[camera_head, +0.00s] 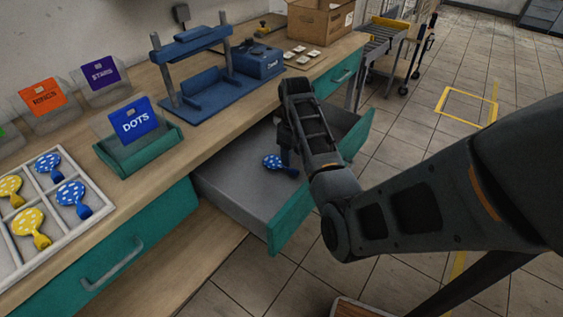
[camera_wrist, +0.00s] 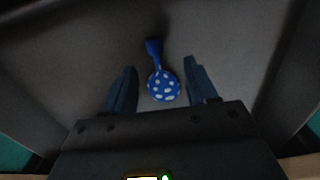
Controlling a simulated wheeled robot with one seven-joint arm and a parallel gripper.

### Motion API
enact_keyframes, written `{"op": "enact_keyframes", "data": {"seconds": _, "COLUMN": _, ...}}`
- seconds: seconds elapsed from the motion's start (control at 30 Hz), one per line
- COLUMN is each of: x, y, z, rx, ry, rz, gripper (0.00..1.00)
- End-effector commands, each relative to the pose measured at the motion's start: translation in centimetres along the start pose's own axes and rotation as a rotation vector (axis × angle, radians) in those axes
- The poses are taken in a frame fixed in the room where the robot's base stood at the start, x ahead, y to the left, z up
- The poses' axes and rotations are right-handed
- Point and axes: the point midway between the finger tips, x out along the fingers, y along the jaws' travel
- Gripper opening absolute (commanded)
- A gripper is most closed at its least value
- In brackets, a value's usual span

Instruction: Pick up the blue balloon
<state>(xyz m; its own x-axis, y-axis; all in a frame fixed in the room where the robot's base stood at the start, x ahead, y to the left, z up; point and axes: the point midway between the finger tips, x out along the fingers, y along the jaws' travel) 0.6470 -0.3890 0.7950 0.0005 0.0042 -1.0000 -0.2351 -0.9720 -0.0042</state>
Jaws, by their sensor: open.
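A blue balloon with white dots (camera_head: 274,162) lies on the floor of an open drawer (camera_head: 236,190). In the wrist view the blue balloon (camera_wrist: 163,86) sits between the two fingers of my gripper (camera_wrist: 162,82), with its narrow neck pointing away from the palm. The fingers are apart, with a gap on both sides of the balloon. In the head view my arm hides part of the drawer, and my gripper (camera_head: 287,157) reaches down into it beside the balloon.
A divided white tray (camera_head: 96,207) on the counter holds blue and yellow dotted balloons. A blue DOTS card (camera_head: 134,122) stands in a green holder, with a blue press (camera_head: 205,92) behind. Drawer walls surround my gripper; the rest of the drawer floor looks bare.

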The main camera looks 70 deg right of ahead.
Motion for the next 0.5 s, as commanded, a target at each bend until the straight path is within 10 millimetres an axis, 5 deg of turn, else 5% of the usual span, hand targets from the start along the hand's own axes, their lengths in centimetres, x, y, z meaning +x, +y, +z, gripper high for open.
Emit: {"op": "enact_keyframes", "data": {"seconds": 0.5, "x": 6.2, "y": 0.7, "z": 0.5, "rx": -0.002, "ry": -0.002, "rz": 0.002, "gripper": 0.57}}
